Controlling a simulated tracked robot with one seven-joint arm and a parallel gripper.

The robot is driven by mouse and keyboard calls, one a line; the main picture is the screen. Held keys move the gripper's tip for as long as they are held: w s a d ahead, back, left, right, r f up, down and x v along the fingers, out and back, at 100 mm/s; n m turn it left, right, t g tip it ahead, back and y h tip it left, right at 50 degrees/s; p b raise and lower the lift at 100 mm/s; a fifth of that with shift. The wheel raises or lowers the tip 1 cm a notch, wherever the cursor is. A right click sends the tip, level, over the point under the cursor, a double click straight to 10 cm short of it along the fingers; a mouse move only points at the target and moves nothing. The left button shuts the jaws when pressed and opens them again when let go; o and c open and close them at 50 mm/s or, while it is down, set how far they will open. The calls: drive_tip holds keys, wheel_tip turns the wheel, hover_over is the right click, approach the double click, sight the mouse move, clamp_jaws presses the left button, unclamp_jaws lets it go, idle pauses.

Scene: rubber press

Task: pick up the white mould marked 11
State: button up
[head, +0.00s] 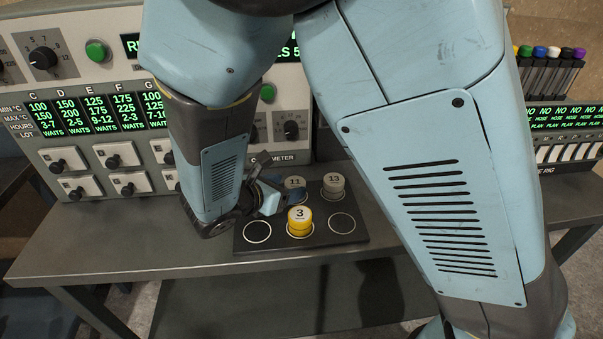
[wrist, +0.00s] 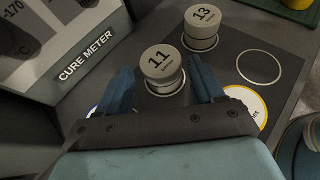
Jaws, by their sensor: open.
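The white mould marked 11 (wrist: 162,68) is a short pale cylinder with a dark number on its top. It stands on a dark tray (wrist: 285,45). My gripper (wrist: 161,85) is open, with one blue finger on either side of mould 11. I cannot tell whether the fingers touch it. In the head view, mould 11 (head: 294,183) shows behind the yellow mould marked 3 (head: 299,219), and my gripper (head: 277,190) is low over the tray beside it.
The white mould marked 13 (head: 333,184) stands just right of mould 11. The tray has empty white-ringed spots at its front left and right. The cure meter panel (wrist: 70,48) rises close behind and left. A rack of coloured-cap tubes (head: 550,65) is far right.

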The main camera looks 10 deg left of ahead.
drive_tip(key=shift+x, duration=1)
drive_tip(key=c, duration=1)
drive_tip(key=shift+o, duration=0.2)
drive_tip(key=shift+r, duration=0.1)
